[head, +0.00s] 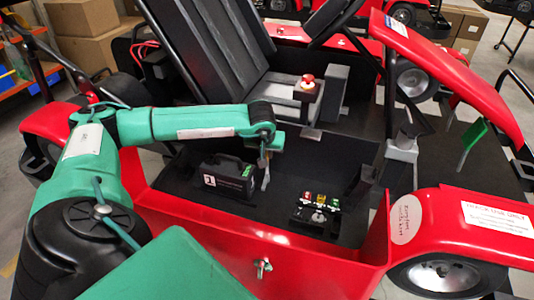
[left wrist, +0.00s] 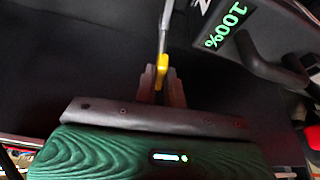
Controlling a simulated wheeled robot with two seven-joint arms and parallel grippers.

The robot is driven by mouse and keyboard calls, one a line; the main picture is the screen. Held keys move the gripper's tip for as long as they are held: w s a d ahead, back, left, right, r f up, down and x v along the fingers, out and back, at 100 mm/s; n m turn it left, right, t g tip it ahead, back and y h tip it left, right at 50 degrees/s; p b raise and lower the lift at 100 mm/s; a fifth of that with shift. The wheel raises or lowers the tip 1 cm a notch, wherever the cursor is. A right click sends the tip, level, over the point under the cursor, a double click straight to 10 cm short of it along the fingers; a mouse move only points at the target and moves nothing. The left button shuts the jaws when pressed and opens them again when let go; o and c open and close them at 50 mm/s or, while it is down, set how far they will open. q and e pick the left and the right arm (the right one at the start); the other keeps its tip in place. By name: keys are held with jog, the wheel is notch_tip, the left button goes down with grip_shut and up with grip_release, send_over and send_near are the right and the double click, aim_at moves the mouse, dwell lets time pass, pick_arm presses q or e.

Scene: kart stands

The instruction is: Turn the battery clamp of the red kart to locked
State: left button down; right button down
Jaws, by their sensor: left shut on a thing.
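The red kart (head: 250,260) fills the middle of the head view. A black battery (head: 228,178) with a white "1" label sits in its open bay. Its green 100% display (left wrist: 228,25) shows in the left wrist view. The battery clamp's pale lever (head: 265,172) stands beside the battery's right end. In the left wrist view the clamp is a grey rod with a yellow grip (left wrist: 162,66). My left gripper (left wrist: 161,85) is shut on that yellow grip. In the head view the left gripper (head: 264,150) partly hides the lever's top. My right gripper is not in view.
A block with red, yellow and green parts (head: 316,203) sits right of the battery. The black seat (head: 225,60), a red button (head: 307,83) and the steering wheel (head: 333,20) are behind. A wing bolt (head: 262,267) sits on the front red panel.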

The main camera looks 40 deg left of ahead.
pick_arm(q)
jog(key=shift+a+m+b, duration=0.1)
jog(key=shift+m+b, duration=0.25)
jog(key=shift+m, duration=0.15)
jog(key=shift+m+h, duration=0.3)
jog(key=shift+m, duration=0.1)
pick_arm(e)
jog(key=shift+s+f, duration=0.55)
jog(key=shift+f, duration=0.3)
pick_arm(q)
jog(key=c, duration=1.5)
grip_release()
